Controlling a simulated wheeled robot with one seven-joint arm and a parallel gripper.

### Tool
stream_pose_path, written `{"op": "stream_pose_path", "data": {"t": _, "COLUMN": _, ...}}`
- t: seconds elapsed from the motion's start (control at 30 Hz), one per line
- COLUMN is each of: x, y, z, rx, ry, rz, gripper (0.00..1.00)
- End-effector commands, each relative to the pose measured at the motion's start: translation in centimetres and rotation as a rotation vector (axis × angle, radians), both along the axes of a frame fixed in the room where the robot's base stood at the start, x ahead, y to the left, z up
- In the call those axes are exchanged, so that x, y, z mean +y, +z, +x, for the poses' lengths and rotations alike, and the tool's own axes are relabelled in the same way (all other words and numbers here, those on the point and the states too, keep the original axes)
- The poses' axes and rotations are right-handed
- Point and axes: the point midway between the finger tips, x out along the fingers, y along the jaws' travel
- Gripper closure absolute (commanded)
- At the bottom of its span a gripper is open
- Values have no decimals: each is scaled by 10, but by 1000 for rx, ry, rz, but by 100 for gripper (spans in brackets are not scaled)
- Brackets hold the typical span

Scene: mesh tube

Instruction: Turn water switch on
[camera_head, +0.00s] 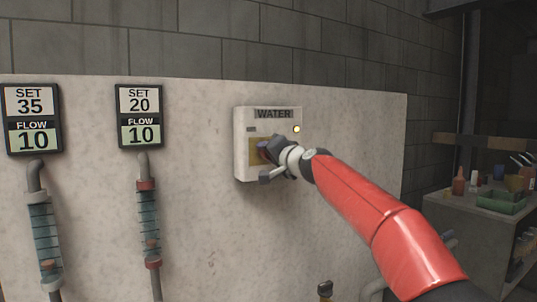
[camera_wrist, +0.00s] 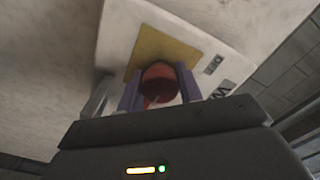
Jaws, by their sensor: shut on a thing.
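The water switch box (camera_head: 244,150) is a pale box labelled WATER on the light wall panel, with a small lit yellow lamp (camera_head: 296,129) at its upper right. My gripper (camera_head: 266,150) is at the middle of the box, over its yellow plate. In the wrist view a round red knob (camera_wrist: 160,84) sits in front of the yellow plate (camera_wrist: 172,48). My gripper's two fingers (camera_wrist: 160,92) stand on either side of the knob and are shut on it. In the head view my gripper hides most of the knob.
Two displays, SET 35 (camera_head: 31,118) and SET 20 (camera_head: 140,116), both reading FLOW 10, hang to the left above clear flow tubes (camera_head: 148,222). A shelf (camera_head: 470,215) with bottles and a green box stands at the right. The panel between tubes and box is clear.

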Motion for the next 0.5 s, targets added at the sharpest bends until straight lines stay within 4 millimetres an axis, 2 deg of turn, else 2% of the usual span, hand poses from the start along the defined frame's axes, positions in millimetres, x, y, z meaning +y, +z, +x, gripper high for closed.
{"op": "stream_pose_path", "data": {"t": 0.07, "x": 0, "y": -2, "z": 0, "rx": 4, "ry": 2, "rz": 1, "gripper": 87}}
{"op": "stream_pose_path", "data": {"t": 0.1, "x": 0, "y": -2, "z": 0, "rx": 4, "ry": 2, "rz": 1, "gripper": 59}}
{"op": "stream_pose_path", "data": {"t": 0.23, "x": 0, "y": -1, "z": 0, "rx": 3, "ry": 1, "rz": 1, "gripper": 43}}
{"op": "stream_pose_path", "data": {"t": 0.5, "x": 0, "y": -1, "z": 0, "rx": 0, "ry": 0, "rz": 0, "gripper": 43}}
